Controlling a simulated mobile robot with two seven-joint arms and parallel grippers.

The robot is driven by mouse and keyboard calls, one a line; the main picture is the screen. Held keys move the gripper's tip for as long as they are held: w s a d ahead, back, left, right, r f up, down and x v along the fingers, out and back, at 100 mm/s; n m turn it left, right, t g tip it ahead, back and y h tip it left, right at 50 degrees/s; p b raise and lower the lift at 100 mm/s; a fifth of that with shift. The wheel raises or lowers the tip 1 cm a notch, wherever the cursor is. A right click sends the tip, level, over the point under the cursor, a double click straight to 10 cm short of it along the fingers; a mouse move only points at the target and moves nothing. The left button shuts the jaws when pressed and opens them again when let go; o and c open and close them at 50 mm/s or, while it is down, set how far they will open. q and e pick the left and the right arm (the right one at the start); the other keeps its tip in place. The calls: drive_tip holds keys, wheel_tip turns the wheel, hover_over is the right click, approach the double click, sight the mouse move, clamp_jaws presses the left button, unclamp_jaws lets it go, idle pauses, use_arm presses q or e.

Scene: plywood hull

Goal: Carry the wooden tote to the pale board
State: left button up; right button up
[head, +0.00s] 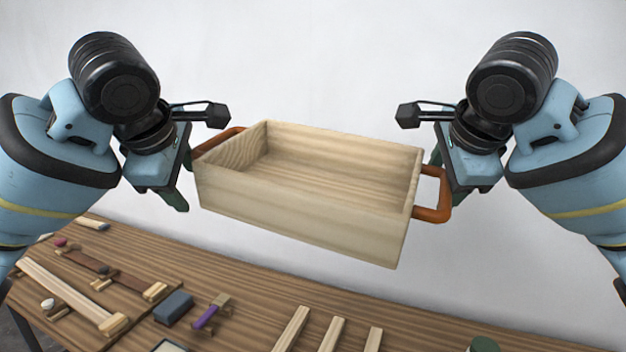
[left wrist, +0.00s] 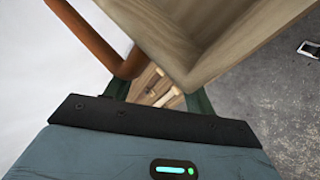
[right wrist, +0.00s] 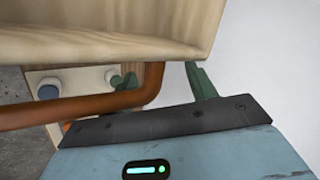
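The wooden tote (head: 300,215) is an open pale box with orange handles at both ends. I cannot tell what bears the tote. I cannot clearly identify the pale board.
The workbench (head: 400,310) below holds a long pale wooden piece (head: 70,297), a dark grey block (head: 173,306), a purple-handled item (head: 207,315) and several pale strips (head: 332,335). A green round thing (head: 483,344) is at the bottom edge. The wall behind is bare.

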use_arm(q)
drive_tip(key=shift+s+d+r, duration=0.1)
drive_tip(key=shift+s+r, duration=0.5)
drive_tip(key=shift+s, duration=0.2)
use_arm(e)
drive_tip(key=shift+s+a+r, duration=0.1)
drive_tip(key=shift+s+r, duration=0.5)
drive_tip(key=shift+s, duration=0.15)
use_arm(q)
drive_tip(key=shift+f, duration=0.1)
use_arm(e)
drive_tip(key=shift+f, duration=0.1)
use_arm(q)
drive_tip(key=s+f, duration=0.2)
drive_tip(key=f, duration=1.2)
drive_tip(key=s+f, duration=0.2)
drive_tip(key=f, duration=1.1)
drive_tip(key=shift+f, duration=0.4)
use_arm(e)
drive_tip(key=s+f, duration=0.2)
drive_tip(key=f, duration=1.2)
drive_tip(key=s+f, duration=0.2)
drive_tip(key=f, duration=1.1)
drive_tip(key=shift+f, duration=0.35)
use_arm(q)
drive_tip(key=shift+w, duration=0.1)
